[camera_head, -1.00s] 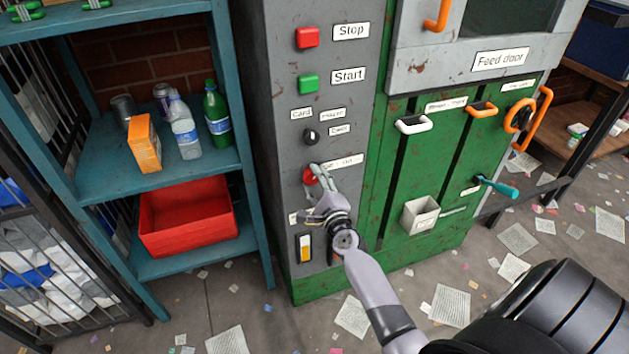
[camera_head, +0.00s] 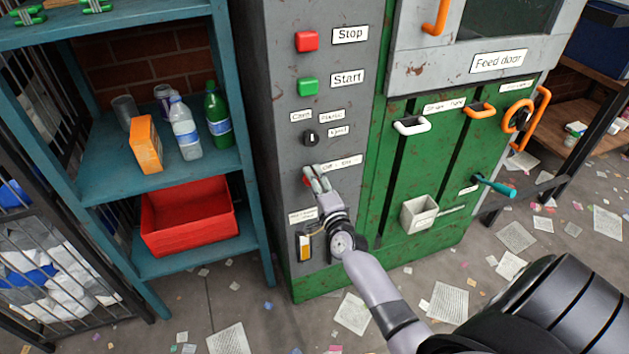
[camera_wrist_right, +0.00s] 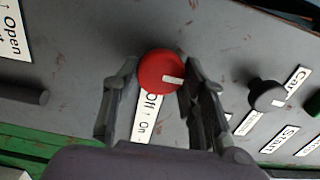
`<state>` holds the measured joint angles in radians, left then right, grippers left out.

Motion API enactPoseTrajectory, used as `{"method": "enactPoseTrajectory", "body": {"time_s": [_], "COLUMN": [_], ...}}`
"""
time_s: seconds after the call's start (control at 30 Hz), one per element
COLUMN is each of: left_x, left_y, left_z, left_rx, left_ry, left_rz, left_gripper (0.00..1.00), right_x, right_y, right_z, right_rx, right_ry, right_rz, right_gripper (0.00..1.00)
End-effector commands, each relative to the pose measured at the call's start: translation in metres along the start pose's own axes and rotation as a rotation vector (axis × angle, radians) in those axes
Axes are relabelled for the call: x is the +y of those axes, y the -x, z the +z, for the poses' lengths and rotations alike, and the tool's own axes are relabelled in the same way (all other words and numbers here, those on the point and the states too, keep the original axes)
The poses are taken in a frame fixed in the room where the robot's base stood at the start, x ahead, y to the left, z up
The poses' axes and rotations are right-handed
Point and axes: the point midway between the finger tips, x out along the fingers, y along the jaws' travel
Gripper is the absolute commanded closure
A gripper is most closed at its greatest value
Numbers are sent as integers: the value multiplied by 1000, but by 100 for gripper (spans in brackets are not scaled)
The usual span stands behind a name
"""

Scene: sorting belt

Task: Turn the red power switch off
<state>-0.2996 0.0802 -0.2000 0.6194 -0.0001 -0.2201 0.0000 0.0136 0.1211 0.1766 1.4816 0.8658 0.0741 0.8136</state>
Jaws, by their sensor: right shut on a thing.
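The red power switch (camera_wrist_right: 160,72) is a round red knob with a white mark on the grey panel. Its Off/On label (camera_wrist_right: 146,115) shows beside it in the wrist view and above my gripper in the head view (camera_head: 338,164). My right gripper (camera_wrist_right: 158,80) is shut on the knob, one finger on each side. In the head view my right gripper (camera_head: 315,180) reaches the panel and hides most of the knob. The knob's white mark points toward the right-hand finger in the wrist view. My left gripper is not in view.
On the same panel are a red Stop button (camera_head: 307,41), a green Start button (camera_head: 308,87) and a black selector knob (camera_head: 311,136). A yellow-and-white switch (camera_head: 305,247) sits below. A teal shelf (camera_head: 95,190) stands at left.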

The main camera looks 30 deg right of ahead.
Motion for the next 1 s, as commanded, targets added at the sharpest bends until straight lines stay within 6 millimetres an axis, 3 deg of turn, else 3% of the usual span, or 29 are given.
{"method": "enactPoseTrajectory", "body": {"time_s": [0.37,0.4,0.7,1.0], "left_x": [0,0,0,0], "left_y": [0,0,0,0], "left_z": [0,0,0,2], "left_rx": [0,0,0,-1], "left_ry": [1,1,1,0], "left_rz": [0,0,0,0], "left_gripper": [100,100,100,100], "right_x": [0,0,0,0], "right_y": [0,0,0,1], "right_z": [0,0,0,0], "right_rx": [-1,-1,-1,-1], "right_ry": [8,8,6,5], "right_rz": [-1,0,0,1], "right_gripper": [89,60,41,41]}}
